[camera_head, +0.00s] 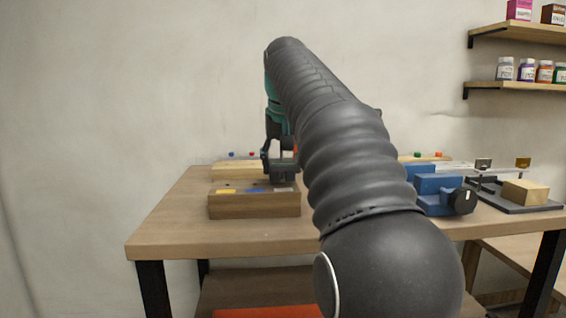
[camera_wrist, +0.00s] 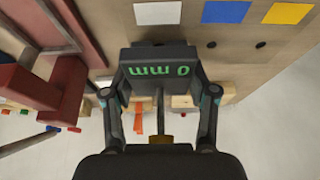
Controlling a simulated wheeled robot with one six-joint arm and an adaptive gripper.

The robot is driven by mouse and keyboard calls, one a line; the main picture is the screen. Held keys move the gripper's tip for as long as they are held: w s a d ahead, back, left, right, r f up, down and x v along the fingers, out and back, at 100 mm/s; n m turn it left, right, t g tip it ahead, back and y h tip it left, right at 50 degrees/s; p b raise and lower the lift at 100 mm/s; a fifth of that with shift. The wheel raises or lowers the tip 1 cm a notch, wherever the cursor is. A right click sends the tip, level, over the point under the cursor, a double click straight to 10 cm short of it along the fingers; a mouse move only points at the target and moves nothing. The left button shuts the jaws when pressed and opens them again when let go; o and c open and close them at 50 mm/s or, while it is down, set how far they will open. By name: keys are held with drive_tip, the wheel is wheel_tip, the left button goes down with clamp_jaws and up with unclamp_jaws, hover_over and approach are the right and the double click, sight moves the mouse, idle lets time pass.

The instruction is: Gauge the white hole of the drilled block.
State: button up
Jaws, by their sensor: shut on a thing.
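The drilled block (camera_head: 254,207) is a brown wooden block near the table's front, with yellow, blue and white patches on top. In the wrist view, the white patch (camera_wrist: 158,13) lies just above the gauge in the picture. Holes show by the blue and yellow patches; the white one's hole is mostly hidden by the gauge. My gripper (camera_wrist: 160,92) is shut on a dark gauge (camera_wrist: 158,62), whose green display reads 0 mm, upside down in this view. In the head view, my gripper (camera_head: 280,160) holds it over the block's right end. I cannot tell whether its tip is in the hole.
A blue vise (camera_head: 437,188) stands right of my arm, with a wooden piece (camera_head: 525,192) on a dark base farther right. A dark red structure (camera_wrist: 45,85) lies close on the left in the wrist view. Pale racks with coloured knobs are behind. The table's left end (camera_head: 170,225) is clear.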

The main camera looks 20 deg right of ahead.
drive_tip(key=shift+f+b, duration=0.3)
drive_tip(key=shift+f, duration=0.15)
drive_tip(key=o, duration=1.5)
drive_tip(key=shift+r, duration=0.1)
